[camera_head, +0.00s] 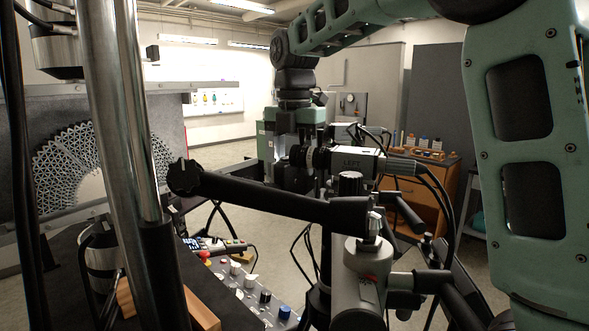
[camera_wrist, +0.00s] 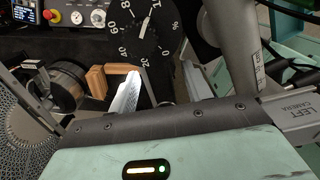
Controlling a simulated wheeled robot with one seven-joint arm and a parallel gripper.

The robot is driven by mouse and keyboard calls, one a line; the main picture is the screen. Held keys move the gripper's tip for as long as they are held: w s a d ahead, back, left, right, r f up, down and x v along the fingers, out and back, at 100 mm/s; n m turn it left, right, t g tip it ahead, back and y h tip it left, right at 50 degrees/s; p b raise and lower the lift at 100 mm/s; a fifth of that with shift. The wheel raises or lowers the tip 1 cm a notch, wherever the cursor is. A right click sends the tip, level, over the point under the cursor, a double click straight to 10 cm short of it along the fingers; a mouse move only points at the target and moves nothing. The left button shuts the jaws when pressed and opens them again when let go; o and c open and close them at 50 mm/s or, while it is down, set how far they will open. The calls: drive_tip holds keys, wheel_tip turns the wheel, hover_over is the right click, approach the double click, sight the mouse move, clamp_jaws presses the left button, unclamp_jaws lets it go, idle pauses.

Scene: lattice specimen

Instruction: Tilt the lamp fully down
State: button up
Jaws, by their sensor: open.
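No lamp can be made out with certainty. In the head view a black bar (camera_head: 275,198) runs across the middle, with a round black knob (camera_head: 184,176) at its left end. My gripper (camera_head: 296,160) hangs pointing down behind the LEFT camera, which partly hides its fingers. In the wrist view my gripper (camera_wrist: 171,88) is open, with a pale finger at left and a grey one at right. I see nothing held between them. A black dial (camera_wrist: 146,27) with white numbers lies beyond the fingers.
The LEFT camera (camera_head: 352,162) and its cables are close to my gripper. A control panel (camera_head: 249,286) with knobs lies below the bar. Steel columns (camera_head: 122,110) and a lattice arch (camera_head: 75,158) stand at left. A wooden bench (camera_head: 420,200) is behind.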

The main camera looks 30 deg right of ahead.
drive_tip(key=shift+f, duration=1.2)
clamp_jaws()
drive_tip(key=shift+r+p, duration=0.3)
drive_tip(key=shift+p, duration=0.6)
drive_tip(key=g+p, duration=0.1)
drive_tip(key=p, duration=0.1)
drive_tip(key=h+p, duration=0.1)
drive_tip(key=p, duration=0.1)
drive_tip(key=shift+w+a+g, duration=0.1)
drive_tip(key=shift+w+g, duration=0.1)
drive_tip(key=shift+g, duration=0.2)
drive_tip(key=p, duration=0.2)
drive_tip(key=shift+g+p, duration=0.3)
drive_tip(key=shift+g, duration=0.1)
drive_tip(key=shift+h, duration=0.3)
drive_tip(key=shift+f, duration=0.25)
